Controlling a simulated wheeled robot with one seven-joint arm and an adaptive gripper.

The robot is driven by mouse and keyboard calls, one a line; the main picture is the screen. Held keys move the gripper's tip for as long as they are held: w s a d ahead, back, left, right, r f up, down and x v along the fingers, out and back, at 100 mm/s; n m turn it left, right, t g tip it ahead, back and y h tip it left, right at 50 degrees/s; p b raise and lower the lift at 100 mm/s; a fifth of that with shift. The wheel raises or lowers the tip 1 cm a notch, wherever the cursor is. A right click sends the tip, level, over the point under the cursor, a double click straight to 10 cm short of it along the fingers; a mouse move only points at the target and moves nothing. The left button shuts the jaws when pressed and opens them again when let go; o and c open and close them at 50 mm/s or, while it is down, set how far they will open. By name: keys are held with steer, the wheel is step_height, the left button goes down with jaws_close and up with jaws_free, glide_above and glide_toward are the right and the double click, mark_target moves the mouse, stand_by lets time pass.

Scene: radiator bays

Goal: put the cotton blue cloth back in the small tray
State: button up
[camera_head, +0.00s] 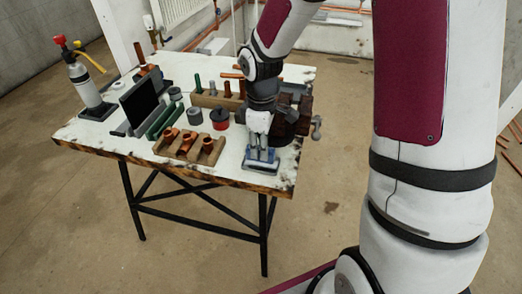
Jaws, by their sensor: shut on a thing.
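My gripper (262,156) points straight down at the front right of the table. Its fingers are shut on the blue cloth (250,166), of which only small blue patches show around the fingertips. A small, low grey-blue tray (262,173) shows directly beneath, near the table's front edge. The fingers hide most of the cloth, and I cannot tell whether it touches the tray's floor or hangs just above it.
A wooden block with copper fittings (189,147) stands left of my gripper. A red-and-black roll (220,119), grey cylinders, a green tool and a dark panel (138,101) stand further left. A torch bottle (82,82) is at the far left. A dark vise (292,118) stands behind right.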

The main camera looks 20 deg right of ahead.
steer(key=shift+f, duration=0.9)
steer(key=shift+f, duration=0.2)
steer(key=o, duration=1)
step_height(320, 180, up, 13)
steer(key=p, duration=0.2)
steer(key=s+r+m+t, duration=0.1)
steer(key=s+r+m, duration=0.2)
steer(key=s, duration=0.5)
steer(key=s+r+m+t, duration=0.1)
steer(key=s+r+m, duration=0.3)
steer(key=s, duration=0.4)
steer(key=s+r+m+t, duration=0.1)
steer(key=s+r+m, duration=0.2)
steer(key=s, duration=0.6)
steer(key=shift+s+d+r+m, duration=0.1)
steer(key=shift+r+m, duration=0.1)
steer(key=shift+m, duration=0.3)
